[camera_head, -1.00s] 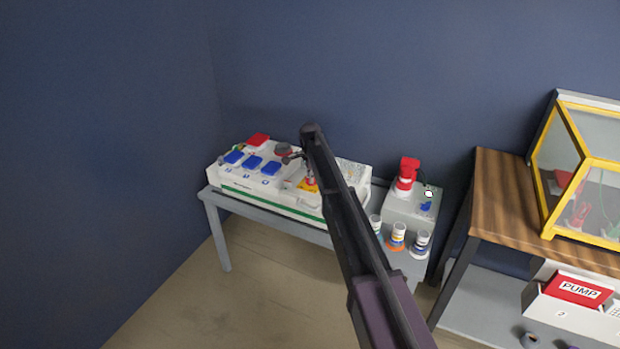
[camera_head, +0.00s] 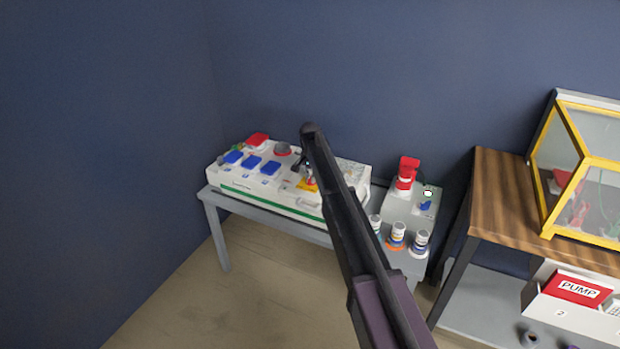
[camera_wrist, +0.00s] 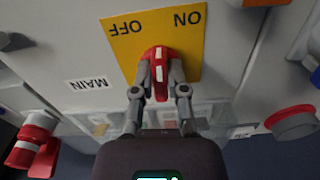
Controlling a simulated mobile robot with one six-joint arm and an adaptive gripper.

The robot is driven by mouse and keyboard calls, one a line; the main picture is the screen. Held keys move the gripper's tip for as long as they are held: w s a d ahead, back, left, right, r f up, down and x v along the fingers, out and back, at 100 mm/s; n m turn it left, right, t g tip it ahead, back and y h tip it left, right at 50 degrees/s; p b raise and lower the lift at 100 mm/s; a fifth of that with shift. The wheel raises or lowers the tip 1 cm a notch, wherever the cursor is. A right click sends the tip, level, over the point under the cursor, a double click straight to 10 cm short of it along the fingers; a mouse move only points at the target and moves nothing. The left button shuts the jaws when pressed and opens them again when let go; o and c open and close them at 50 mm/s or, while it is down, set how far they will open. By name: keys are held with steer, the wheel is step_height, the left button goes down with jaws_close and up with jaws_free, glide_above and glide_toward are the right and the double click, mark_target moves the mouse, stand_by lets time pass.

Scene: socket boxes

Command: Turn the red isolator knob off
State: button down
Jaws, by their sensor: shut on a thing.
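The red isolator knob (camera_wrist: 158,60) stands on a yellow plate (camera_wrist: 125,47) with ON and OFF printed upside down in the wrist view, OFF on the left and ON on the right. The knob's white stripe runs roughly up the picture, between the two words. My gripper (camera_wrist: 160,75) has one finger on each side of the knob and is shut on it. In the head view the yellow plate (camera_head: 307,187) shows on the white box, and my arm hides much of the gripper and knob.
The white box (camera_head: 265,200) on a grey table also carries blue covers (camera_head: 252,162), a red cover (camera_head: 257,140) and a round red-based button (camera_head: 282,149). Right of it are a red connector (camera_head: 407,172) on a grey box and several small sockets (camera_head: 398,236). A wooden table (camera_head: 495,200) stands farther right.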

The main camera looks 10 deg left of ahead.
steer(key=n, duration=0.5)
steer(key=shift+n, duration=0.3)
steer(key=shift+d+n, duration=0.2)
steer(key=shift+n, duration=2)
steer(key=c, duration=0.7)
jaws_free()
steer(key=shift+o, duration=0.2)
